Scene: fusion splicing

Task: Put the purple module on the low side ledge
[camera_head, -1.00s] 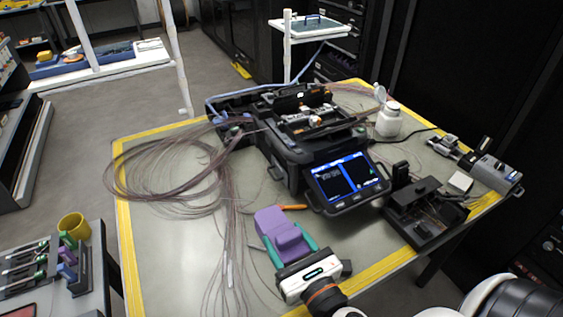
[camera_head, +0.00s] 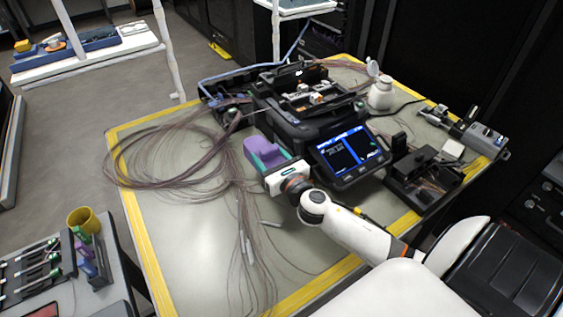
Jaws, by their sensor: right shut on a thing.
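The purple module (camera_head: 259,149) is held by my right gripper (camera_head: 271,160), in front of the black splicer on the yellow-edged table. The gripper's green fingers close around it, and its white body hides part of the module. I cannot tell how far above the tabletop the module is. A low grey side surface (camera_head: 62,299) stands at the lower left, beside the table, and may be the side ledge. My left gripper is not in view.
The black splicer (camera_head: 290,125) with a lit screen (camera_head: 349,152) is close to the right gripper. Loose fibre coils (camera_head: 165,160) spread over the table's left. The side surface holds a yellow cup (camera_head: 83,220), a rack of tools (camera_head: 35,268) and small coloured pieces (camera_head: 86,258).

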